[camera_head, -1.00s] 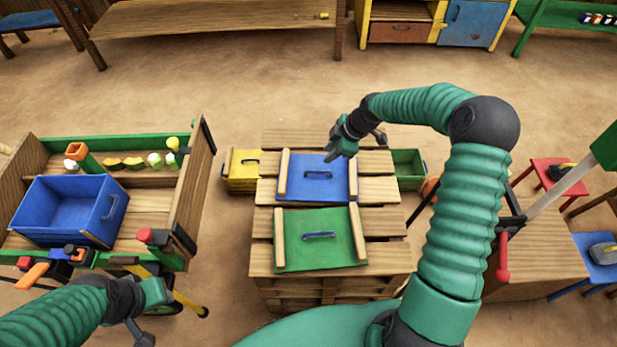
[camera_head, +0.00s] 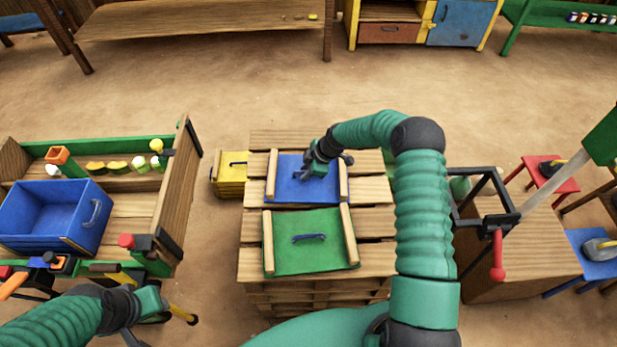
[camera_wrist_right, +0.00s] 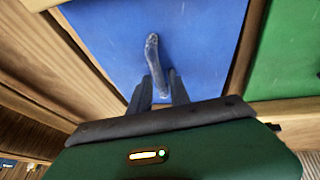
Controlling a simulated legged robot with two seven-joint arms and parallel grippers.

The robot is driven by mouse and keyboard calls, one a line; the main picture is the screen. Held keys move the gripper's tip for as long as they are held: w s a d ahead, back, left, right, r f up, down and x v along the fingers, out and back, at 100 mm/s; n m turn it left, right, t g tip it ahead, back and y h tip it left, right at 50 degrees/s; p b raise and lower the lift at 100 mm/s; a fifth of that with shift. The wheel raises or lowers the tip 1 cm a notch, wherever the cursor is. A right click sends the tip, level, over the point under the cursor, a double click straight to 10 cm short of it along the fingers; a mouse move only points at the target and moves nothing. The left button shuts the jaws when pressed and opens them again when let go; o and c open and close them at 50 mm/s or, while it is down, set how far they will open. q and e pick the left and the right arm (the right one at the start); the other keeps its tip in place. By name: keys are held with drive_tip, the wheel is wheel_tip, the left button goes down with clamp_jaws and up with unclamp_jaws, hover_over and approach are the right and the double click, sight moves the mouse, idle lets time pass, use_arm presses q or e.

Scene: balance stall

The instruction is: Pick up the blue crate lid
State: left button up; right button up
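The blue crate lid (camera_head: 290,192) lies flat on the wooden pallet, with a wooden batten along each side. My right gripper (camera_head: 310,169) is over its middle and covers much of its handle in the head view. In the right wrist view, the lid (camera_wrist_right: 205,45) has a dark handle (camera_wrist_right: 154,58), and my right gripper's fingers (camera_wrist_right: 161,84) are apart, at the handle's near end. Whether they touch the handle is unclear. My left gripper (camera_head: 133,336) is low at the left, partly cut off by the frame edge, away from the lid.
A green lid (camera_head: 306,257) with a blue handle lies just in front on the pallet (camera_head: 377,225). A yellow crate (camera_head: 231,182) stands left of the pallet. A cart at the left holds an open blue crate (camera_head: 45,208). A brown box (camera_head: 535,250) stands at the right.

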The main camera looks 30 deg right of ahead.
drive_tip(key=shift+w+a, duration=0.1)
drive_tip(key=shift+a, duration=0.1)
drive_tip(key=c, duration=0.4)
clamp_jaws()
drive_tip(key=shift+d, duration=0.15)
idle(0.5)
